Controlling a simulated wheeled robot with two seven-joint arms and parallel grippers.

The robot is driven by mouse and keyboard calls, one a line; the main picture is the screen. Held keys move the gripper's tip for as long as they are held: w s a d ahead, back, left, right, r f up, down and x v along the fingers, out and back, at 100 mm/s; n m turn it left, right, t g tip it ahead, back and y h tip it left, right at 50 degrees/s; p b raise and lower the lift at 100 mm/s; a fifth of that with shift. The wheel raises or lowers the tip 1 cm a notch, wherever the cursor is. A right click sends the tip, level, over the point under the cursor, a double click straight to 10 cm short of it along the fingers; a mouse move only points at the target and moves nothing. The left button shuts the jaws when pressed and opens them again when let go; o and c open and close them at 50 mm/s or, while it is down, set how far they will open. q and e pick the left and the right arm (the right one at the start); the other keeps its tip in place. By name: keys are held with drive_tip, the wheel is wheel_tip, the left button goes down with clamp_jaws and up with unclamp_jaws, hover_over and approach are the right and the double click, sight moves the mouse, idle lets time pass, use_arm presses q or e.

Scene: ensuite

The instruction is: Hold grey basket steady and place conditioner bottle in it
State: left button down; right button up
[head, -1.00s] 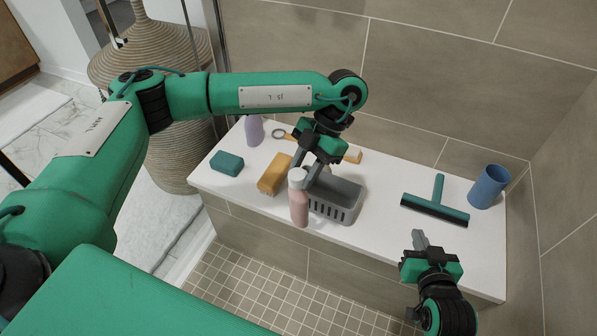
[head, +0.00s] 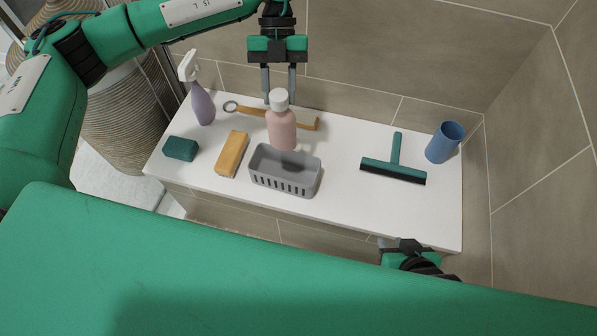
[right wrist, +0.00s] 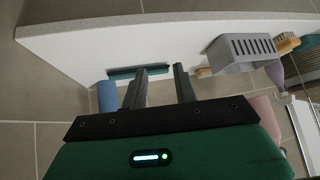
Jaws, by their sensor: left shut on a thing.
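The grey basket (head: 286,186) stands upright on the white bench; it also shows in the right wrist view (right wrist: 238,66). The conditioner bottle (head: 282,129), pink with a white cap, is upright in my left gripper (head: 279,94), which is shut on it near the cap. In the head view the bottle overlaps the basket's back edge and looks raised; its pink body also shows in the right wrist view (right wrist: 264,110). My right gripper (head: 383,242) is at the bench's front edge, right of the basket, partly hidden by my body. In the right wrist view it is open and empty (right wrist: 160,80).
Bare bench lies between basket and squeegee.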

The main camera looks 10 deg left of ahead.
drive_tip(key=w+a+f+m+h, duration=0.1)
drive_tip(key=w+a+f, duration=0.15)
drive_tip(key=a, duration=0.25)
drive_tip(key=m+t+h, duration=0.2)
drive_tip(key=t+h, duration=0.1)
drive_tip(key=t, duration=0.3)
approach(316, 178)
drive_tip(key=x, duration=1)
drive_tip(key=shift+w+r, duration=0.1)
drive_tip(key=shift+r, duration=0.05)
clamp_jaws()
